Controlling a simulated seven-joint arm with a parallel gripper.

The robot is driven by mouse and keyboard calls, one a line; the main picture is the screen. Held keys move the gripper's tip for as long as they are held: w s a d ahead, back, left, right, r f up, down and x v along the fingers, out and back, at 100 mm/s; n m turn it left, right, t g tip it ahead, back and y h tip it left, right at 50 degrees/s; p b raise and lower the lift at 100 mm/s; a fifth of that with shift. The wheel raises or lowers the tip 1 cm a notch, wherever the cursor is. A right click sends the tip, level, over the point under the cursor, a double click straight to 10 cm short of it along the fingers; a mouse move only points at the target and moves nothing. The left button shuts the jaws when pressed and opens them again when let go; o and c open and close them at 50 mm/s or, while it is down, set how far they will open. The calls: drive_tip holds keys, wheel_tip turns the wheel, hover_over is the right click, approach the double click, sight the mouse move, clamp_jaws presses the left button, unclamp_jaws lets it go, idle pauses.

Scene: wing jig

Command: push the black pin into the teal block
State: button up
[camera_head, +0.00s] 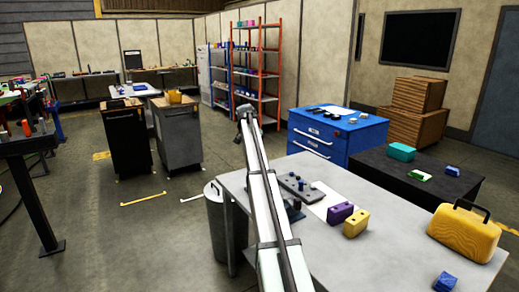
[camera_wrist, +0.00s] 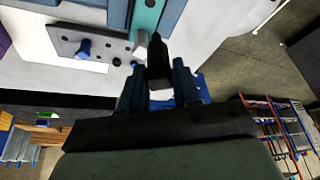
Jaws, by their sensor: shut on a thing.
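In the wrist view my gripper (camera_wrist: 158,82) is shut on the black pin (camera_wrist: 158,62), which sticks out beyond the fingertips. The teal block (camera_wrist: 148,16) is at the top of the wrist view, just beyond the pin's tip and flanked by blue parts. Pin and block look close; I cannot tell whether they touch. A grey plate (camera_wrist: 105,44) with dark holes and a blue peg (camera_wrist: 83,48) lies beside the block, and a small pale peg (camera_wrist: 141,46) stands close to the black pin. In the head view my arm hides the black pin and this teal block.
In the head view the grey plate (camera_head: 291,184) lies on the pale table (camera_head: 385,245). A purple block (camera_head: 339,213), a yellow block (camera_head: 356,223), a yellow case (camera_head: 465,232) and a blue block (camera_head: 446,281) stand to its right. Another teal box (camera_head: 402,152) is on the dark bench (camera_head: 382,170).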

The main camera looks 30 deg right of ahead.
drive_tip(key=shift+s+f+m, duration=0.25)
drive_tip(key=shift+m, duration=0.15)
drive_tip(key=shift+f, duration=3.1)
drive_tip(key=shift+f, duration=0.2)
drive_tip(key=shift+f, duration=1.2)
drive_tip(key=o, duration=1.1)
drive_tip(key=v, duration=1.4)
drive_tip(key=shift+w, duration=0.15)
